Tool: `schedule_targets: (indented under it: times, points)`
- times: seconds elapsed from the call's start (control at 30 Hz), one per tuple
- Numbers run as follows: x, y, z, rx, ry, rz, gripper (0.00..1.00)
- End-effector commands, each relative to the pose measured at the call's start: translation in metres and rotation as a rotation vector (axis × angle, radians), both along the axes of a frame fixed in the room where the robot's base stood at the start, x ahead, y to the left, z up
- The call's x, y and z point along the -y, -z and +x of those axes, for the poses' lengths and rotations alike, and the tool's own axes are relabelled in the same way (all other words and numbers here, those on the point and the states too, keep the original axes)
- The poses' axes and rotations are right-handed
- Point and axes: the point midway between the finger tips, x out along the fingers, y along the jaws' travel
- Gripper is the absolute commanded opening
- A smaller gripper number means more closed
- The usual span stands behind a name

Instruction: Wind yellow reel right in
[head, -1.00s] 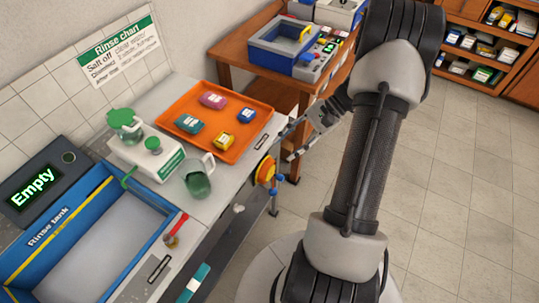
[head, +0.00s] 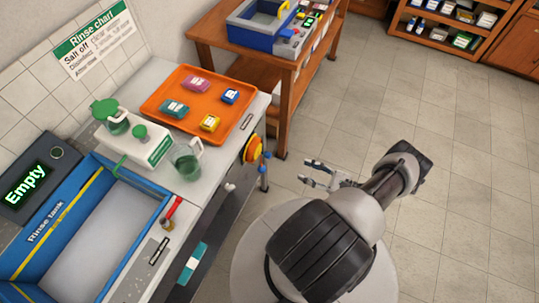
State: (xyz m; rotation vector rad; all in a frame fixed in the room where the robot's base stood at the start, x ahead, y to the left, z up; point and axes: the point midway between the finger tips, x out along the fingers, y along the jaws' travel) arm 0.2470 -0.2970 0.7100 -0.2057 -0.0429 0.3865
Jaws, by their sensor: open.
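The yellow reel (head: 254,149) is mounted on the front side of the bench, below the bench top's edge and near its far right end. It has an orange rim and a blue part beside it. I cannot see a hose or line clearly on it. My gripper (head: 310,174) is open and empty, over the floor to the right of the reel and apart from it. Its fingers point left, toward the bench.
The bench carries an orange tray (head: 177,131) with several coloured packs, a jug (head: 186,162), a dosing unit (head: 147,147) and a blue rinse tank (head: 52,214); a display reads "Empty". A red-handled valve (head: 171,212) sits at the bench's front. A wooden table (head: 220,49) stands behind. Floor at right is clear.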

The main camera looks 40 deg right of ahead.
Motion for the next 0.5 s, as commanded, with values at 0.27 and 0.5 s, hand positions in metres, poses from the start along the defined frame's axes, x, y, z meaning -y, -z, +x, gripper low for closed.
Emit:
schedule_targets:
  times: [0.27,0.5]
  points:
    - [-0.024,-0.001,0.054,-0.002,-0.01,0.002,0.41]
    - [-0.045,0.0,0.102,-0.004,-0.01,0.001,0.41]
